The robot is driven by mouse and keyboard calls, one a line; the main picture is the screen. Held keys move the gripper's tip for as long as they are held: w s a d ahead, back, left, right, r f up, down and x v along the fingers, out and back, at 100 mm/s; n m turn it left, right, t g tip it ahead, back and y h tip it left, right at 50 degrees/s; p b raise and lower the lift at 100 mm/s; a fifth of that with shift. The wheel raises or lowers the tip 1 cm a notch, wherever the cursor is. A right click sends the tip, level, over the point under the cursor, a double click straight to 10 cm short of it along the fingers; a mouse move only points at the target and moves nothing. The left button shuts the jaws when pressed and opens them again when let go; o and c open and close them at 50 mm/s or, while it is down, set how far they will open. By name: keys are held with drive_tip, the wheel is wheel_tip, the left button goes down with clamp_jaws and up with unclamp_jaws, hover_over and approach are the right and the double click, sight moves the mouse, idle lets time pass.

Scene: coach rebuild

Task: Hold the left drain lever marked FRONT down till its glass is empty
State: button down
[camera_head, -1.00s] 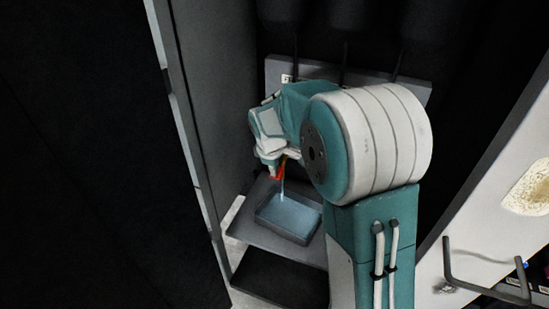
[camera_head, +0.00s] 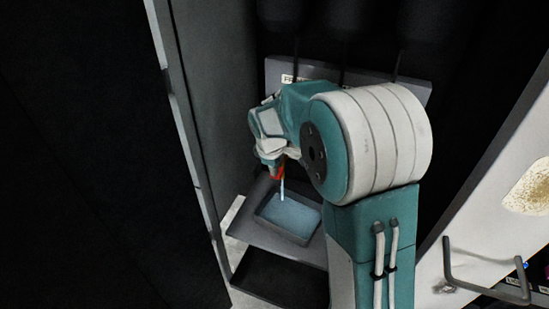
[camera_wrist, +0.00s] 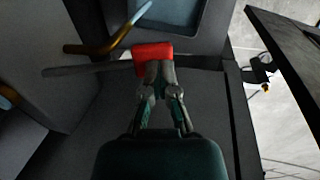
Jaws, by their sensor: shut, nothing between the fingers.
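The lever's red grip (camera_head: 279,173) shows below my gripper, and in the wrist view the red grip (camera_wrist: 153,52) sits at the end of a grey bar. My gripper (camera_wrist: 159,76) is shut and empty, its tips at the red grip and seemingly touching it. A pale blue stream (camera_head: 282,189) falls into the grey drip tray (camera_head: 318,232). A brass spout (camera_wrist: 108,42) is beside the lever. A label, only partly visible (camera_head: 288,79), is on the back plate. Dark vessels (camera_head: 280,12) hang above; their level cannot be made out.
A grey panel (camera_head: 205,90) stands close on the left. A pale counter with a metal handle (camera_head: 448,265) is on the right. A dark recess (camera_head: 283,282) lies below the tray's shelf. My arm hides the middle of the back plate.

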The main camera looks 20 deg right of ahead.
idle(0.4)
drive_tip(key=shift+v, duration=0.8)
drive_tip(key=shift+w+d, duration=0.1)
drive_tip(key=shift+w, duration=0.05)
drive_tip(key=v, duration=1.4)
drive_tip(key=shift+w, duration=0.25)
drive_tip(key=shift+d+r, duration=0.1)
drive_tip(key=shift+d, duration=0.05)
